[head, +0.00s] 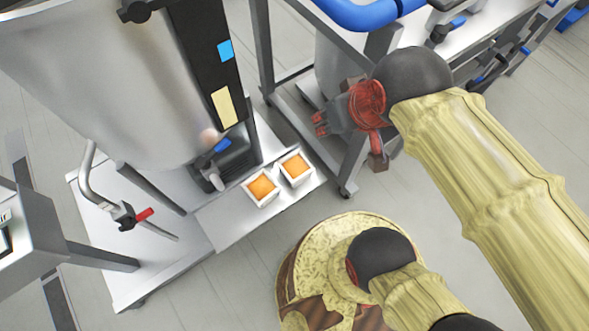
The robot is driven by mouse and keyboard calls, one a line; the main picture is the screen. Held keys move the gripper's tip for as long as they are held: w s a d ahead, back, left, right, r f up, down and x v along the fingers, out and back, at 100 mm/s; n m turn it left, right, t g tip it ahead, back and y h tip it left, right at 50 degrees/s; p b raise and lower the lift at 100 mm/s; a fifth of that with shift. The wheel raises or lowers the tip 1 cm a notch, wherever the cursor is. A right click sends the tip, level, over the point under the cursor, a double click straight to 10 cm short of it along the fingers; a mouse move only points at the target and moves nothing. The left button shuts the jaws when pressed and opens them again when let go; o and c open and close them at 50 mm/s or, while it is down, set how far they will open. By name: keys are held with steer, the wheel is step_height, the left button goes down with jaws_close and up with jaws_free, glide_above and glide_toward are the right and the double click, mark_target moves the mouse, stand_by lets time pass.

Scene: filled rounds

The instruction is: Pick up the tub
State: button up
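Two small square white tubs with orange contents stand upright side by side on a metal ledge in the head view. One is the left tub (262,187), the other is the right tub (295,168). The frame does not tell which one is the task's tub. My gripper (365,123) is up and to the right of both tubs, apart from them. Its two fingers appear spread, with brown pads at their ends and nothing seen between them.
The ledge (232,222) belongs to a machine with a large steel hopper (100,75). A dark spout unit (232,158) stands close behind the tubs. A metal-framed table (265,50) is at the upper right. Bare floor (225,290) lies in front of the ledge.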

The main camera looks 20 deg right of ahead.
mark_target(303, 177)
steer(key=shift+o, duration=0.3)
